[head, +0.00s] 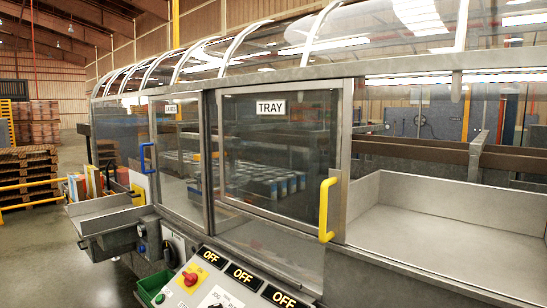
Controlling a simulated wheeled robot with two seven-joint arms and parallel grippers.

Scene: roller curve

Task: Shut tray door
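The tray door (282,150) is a metal-framed clear sliding panel with a white TRAY label (271,107) at its top. A yellow vertical handle (327,210) is fixed near its right edge. The door stands to the left, and the space to its right appears open, with a pale, empty tray bay (440,225) showing there. Rows of cans or cartons (265,183) show behind the door's glass. Neither of my grippers is in view, so nothing of mine touches the handle.
A second panel (178,150) with a blue handle (147,157) is left of the tray door. A control panel (235,285) with OFF labels and a red knob (190,277) sits below. A metal side chute (100,215) juts out at left. Wooden pallets (28,165) stand behind.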

